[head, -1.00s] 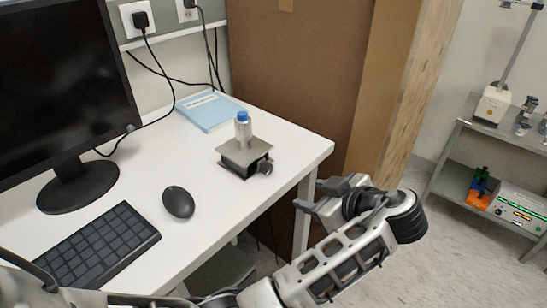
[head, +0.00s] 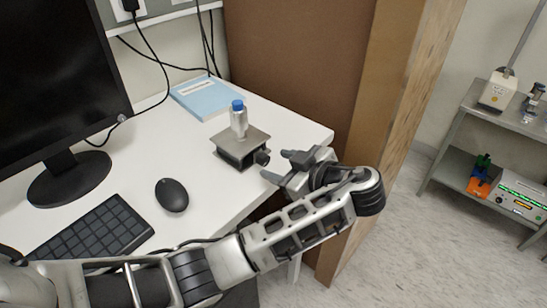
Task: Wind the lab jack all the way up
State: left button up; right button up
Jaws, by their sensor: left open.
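The lab jack (head: 229,147) stands on the white desk near its right edge. It has a flat grey metal top plate, a dark body and a dark round knob (head: 262,158) on its right side. A small clear bottle with a blue cap (head: 238,119) stands upright on the plate. My left gripper (head: 277,165) is open just right of the knob, its fingers pointing left toward it. A small gap shows between the fingertips and the knob, and nothing is between the fingers. My right gripper is not in view.
A black mouse (head: 172,195), a keyboard (head: 92,238) and a monitor (head: 62,85) occupy the left of the desk (head: 150,155). A blue book (head: 206,98) lies behind the jack. A brown partition (head: 300,70) rises behind the desk's right end.

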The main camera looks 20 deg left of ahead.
aim_at(267, 161)
pick_arm(q)
jog(key=shift+x, duration=1.55)
jog(key=c, duration=1)
jog(key=shift+w+m+g+y, duration=0.1)
jog(key=shift+m+g+y, duration=0.3)
jog(key=shift+m+g, duration=0.8)
jog(key=o, duration=1)
jog(key=shift+d, duration=0.1)
